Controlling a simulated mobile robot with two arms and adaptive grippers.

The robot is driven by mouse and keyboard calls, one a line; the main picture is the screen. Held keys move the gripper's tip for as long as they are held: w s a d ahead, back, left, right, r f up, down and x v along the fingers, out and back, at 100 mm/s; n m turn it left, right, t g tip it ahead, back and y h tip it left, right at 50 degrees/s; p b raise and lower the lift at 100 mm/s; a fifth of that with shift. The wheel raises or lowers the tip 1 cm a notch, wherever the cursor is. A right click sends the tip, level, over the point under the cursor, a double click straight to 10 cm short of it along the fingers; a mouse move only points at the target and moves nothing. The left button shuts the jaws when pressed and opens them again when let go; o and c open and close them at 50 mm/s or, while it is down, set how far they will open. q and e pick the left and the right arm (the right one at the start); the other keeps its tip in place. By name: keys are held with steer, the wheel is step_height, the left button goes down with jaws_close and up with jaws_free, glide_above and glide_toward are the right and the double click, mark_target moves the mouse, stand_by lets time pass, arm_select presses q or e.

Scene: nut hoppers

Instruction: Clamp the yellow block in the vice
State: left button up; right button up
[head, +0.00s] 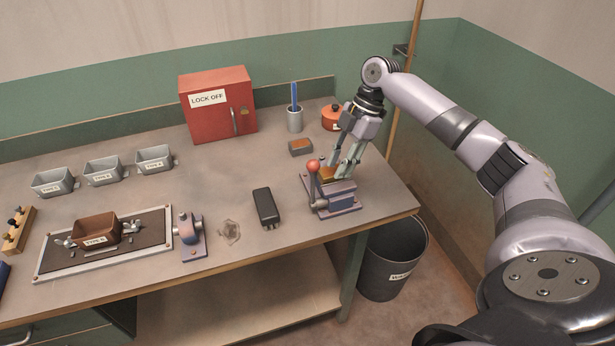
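The vice (338,199) stands near the right front of the bench, with a blue-grey body and a lever topped by a red ball. A small orange-yellow block (315,166) shows at the vice's back left, partly hidden behind the red ball and my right gripper's fingers. My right gripper (338,172) points down over the vice with its fingers apart, close to the block. Whether the fingers touch or grip the block cannot be told. My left gripper is not in view.
A black case (266,207) lies left of the vice. A brown-topped box (300,147), a cup with a blue stick (294,121) and a red-orange pot (331,118) stand behind. A bin (390,265) stands below the bench's right edge. Another blue-grey device (190,240) stands left.

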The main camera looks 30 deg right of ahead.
mark_target(317, 169)
steer(key=a, duration=0.2)
steer(key=a+p, duration=0.1)
steer(key=a, duration=0.1)
steer(key=a+p, duration=0.1)
steer(key=a, duration=0.1)
steer(key=shift+w+a+r, duration=0.1)
steer(key=shift+w, duration=0.2)
steer(key=shift+a+f+p, duration=0.95)
steer(key=shift+a+f, duration=0.05)
steer(key=shift+a, duration=0.1)
steer(key=shift+a+f, duration=0.1)
steer(key=shift+f, duration=0.55)
steer(key=c, duration=0.7)
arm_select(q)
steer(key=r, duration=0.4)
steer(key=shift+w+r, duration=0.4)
arm_select(e)
steer(key=shift+w, duration=0.1)
